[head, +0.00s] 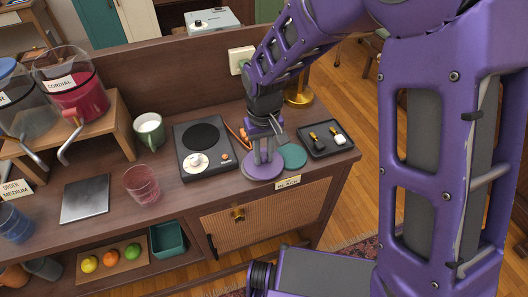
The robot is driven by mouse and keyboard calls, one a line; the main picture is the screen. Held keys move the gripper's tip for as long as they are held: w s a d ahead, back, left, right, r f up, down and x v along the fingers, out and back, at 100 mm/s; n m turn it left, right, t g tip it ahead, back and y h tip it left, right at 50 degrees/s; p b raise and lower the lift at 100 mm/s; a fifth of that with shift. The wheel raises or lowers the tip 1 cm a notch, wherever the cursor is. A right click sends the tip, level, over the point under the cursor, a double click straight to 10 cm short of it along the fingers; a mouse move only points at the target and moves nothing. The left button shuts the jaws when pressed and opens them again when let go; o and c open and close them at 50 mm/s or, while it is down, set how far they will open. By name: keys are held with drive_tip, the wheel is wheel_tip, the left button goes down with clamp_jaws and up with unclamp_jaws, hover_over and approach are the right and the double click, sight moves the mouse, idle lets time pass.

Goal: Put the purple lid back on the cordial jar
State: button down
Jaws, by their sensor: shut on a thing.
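The purple lid (264,172) is a flat disc at the front right of the wooden counter. My gripper (264,160) points down over it, shut on its top; the grip point itself is small and partly hidden by the fingers. I cannot tell whether the lid still touches the counter. The cordial jar (82,103) is at the far left, clear with red liquid and a "CORDIAL" label. It stands on a wooden riser, and its top is open. My gripper is well to the right of the jar.
A teal disc (292,156) lies right beside the purple lid. A black tray (345,151) is further right. A second jar (28,112) adjoins the cordial jar.

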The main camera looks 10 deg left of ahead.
sight(264, 155)
drive_tip(key=shift+d+r+p, duration=0.1)
drive_tip(key=shift+r+p, duration=1.35)
drive_tip(key=shift+r, duration=0.55)
